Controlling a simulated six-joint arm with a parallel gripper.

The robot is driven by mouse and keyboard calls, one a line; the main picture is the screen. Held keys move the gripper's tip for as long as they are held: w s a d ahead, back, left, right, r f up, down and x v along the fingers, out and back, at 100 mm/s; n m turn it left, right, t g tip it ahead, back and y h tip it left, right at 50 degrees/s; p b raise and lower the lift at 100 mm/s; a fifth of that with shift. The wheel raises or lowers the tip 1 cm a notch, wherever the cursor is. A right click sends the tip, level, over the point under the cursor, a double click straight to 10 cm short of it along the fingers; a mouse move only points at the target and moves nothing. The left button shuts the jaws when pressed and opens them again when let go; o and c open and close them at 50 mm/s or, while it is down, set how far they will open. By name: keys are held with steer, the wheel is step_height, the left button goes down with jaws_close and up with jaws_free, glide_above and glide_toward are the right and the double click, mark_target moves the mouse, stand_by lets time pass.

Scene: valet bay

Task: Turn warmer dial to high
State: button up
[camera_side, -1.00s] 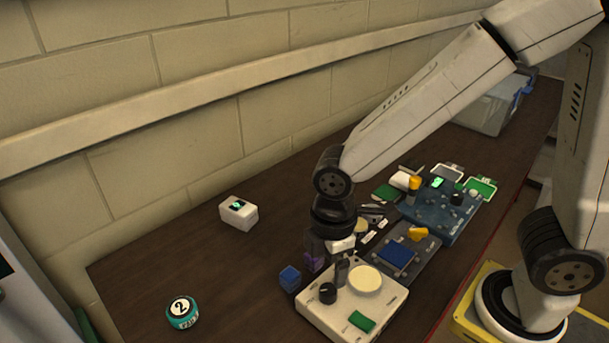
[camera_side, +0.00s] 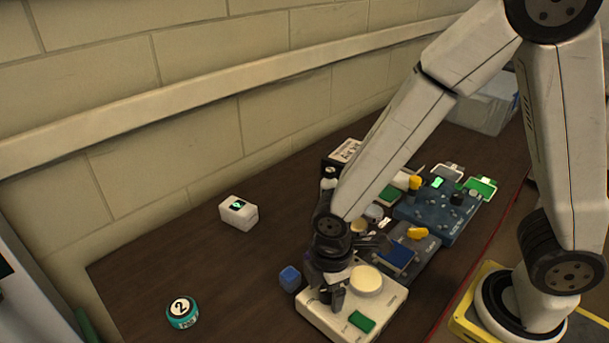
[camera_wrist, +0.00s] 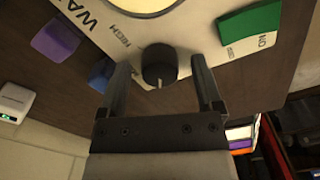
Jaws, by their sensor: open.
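The warmer is a cream box (camera_side: 316,303) at the front of the table, with a round pale plate (camera_side: 366,281) and a green switch (camera_side: 361,321) on top. Its black dial (camera_wrist: 159,65) shows in the wrist view with a pale pointer mark toward the bottom of that picture. My gripper (camera_wrist: 160,75) is open, with one finger on each side of the dial and a gap to both. In the side view my gripper (camera_side: 338,292) is low over the warmer and hides the dial. Lettering is partly visible on the warmer's face in the wrist view.
A blue block (camera_side: 290,279) stands close left of the warmer. A dark panel with a blue square (camera_side: 397,257) and a blue panel (camera_side: 440,213) lie to the right.

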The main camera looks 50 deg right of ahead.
jaws_close()
steer(key=shift+m, duration=0.4)
steer(key=m, duration=1.7)
steer(key=shift+m, duration=0.3)
steer(key=m, duration=0.5)
steer(key=shift+m, duration=0.3)
